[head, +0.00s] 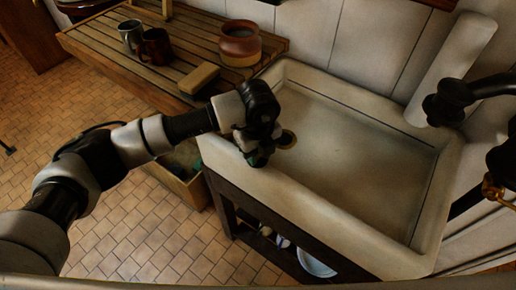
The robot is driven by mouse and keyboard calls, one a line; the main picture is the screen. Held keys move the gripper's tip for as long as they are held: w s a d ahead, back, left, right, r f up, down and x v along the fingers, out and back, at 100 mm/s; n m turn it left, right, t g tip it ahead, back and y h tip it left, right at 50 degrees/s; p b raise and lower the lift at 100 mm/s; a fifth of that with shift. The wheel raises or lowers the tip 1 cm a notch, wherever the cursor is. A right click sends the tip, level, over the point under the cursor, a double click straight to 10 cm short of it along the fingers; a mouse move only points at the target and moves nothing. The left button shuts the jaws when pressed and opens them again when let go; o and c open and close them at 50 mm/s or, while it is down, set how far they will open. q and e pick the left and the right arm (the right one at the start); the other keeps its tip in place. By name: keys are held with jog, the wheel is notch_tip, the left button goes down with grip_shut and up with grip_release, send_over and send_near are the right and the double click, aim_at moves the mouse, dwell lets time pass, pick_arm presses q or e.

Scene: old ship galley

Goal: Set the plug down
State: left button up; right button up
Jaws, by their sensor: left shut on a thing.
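My left gripper (257,157) reaches in from the left and points down over the left end of the pale stone sink (330,218). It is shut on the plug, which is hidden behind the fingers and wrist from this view. I cannot tell whether the plug touches the sink. My right gripper is not in view.
A slatted wooden drainboard (110,45) at the upper left holds a brown pot (240,44), two mugs (154,47) and a tan block (198,78). A black spout (447,102) hangs over the sink's right side. Most of the basin is bare.

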pick_arm(q)
jog(key=shift+f, duration=0.3)
jog(key=o, duration=1)
jog(key=shift+r, duration=0.1)
jog(key=shift+r, duration=0.2)
notch_tip(320, 180, up, 10)
jog(key=b, duration=0.2)
jog(key=shift+r+b, duration=0.25)
jog(key=shift+b, duration=0.1)
jog(key=shift+r, duration=0.65)
